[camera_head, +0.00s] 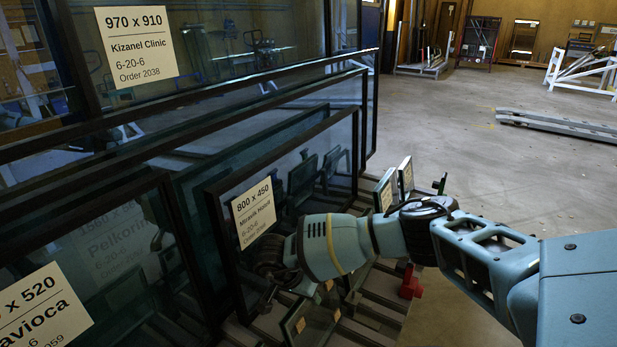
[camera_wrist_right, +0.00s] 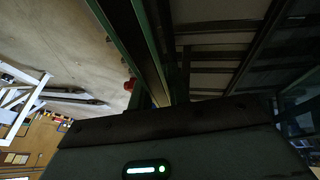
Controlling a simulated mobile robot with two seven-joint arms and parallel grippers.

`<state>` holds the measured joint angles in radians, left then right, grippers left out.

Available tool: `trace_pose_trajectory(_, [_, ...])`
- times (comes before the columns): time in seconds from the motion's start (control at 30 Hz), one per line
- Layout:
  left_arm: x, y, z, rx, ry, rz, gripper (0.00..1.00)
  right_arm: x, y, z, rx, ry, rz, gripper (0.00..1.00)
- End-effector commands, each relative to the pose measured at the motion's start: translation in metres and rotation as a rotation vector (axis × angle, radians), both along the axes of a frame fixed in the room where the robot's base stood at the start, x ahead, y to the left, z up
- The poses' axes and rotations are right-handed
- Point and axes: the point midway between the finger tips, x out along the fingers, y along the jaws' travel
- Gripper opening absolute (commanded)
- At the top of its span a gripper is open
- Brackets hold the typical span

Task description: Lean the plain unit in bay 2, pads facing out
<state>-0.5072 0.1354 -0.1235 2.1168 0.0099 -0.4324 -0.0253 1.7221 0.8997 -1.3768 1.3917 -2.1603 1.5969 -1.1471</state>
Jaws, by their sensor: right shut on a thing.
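My right gripper (camera_head: 270,292) reaches down from the right arm beside the framed unit labelled 800 x 450 (camera_head: 283,190). It is shut, apparently on a small glass pane with tan square pads (camera_head: 312,316), low over the slatted rack (camera_head: 372,312). Its fingertips are mostly hidden by my wrist. In the right wrist view a long green-edged pane (camera_wrist_right: 122,38) runs up from the dark gripper body. Two more small panes with pale labels (camera_head: 385,190) (camera_head: 406,176) stand upright farther along the rack. I cannot read any bay numbers. My left gripper is not in view.
Large dark-framed glass units lean close on the left, among them one labelled 970 x 910 (camera_head: 137,42). A red block (camera_head: 410,283) sits at the rack's outer edge. Open concrete floor (camera_head: 465,130) lies to the right, with grey beams (camera_head: 560,124) on it.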

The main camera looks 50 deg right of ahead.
Motion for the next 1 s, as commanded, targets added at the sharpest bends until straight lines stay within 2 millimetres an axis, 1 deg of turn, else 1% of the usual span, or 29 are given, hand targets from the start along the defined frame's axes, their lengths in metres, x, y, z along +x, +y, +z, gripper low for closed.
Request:
trace_pose_trajectory(0.77, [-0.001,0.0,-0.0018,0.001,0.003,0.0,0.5,-0.0005,-0.0005,-0.0045,-0.001,-0.003,-0.001,0.0])
trace_pose_trajectory(0.8, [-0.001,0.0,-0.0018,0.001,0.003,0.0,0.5,-0.0004,-0.0006,-0.0044,-0.001,-0.003,-0.001,0.22])
trace_pose_trajectory(0.97, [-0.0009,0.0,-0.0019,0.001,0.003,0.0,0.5,-0.0008,-0.0004,-0.005,-0.001,-0.001,0.0,0.43])
trace_pose_trajectory(1.0, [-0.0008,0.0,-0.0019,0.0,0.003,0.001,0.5,-0.0009,-0.0003,-0.0052,-0.001,-0.001,0.0,0.43])
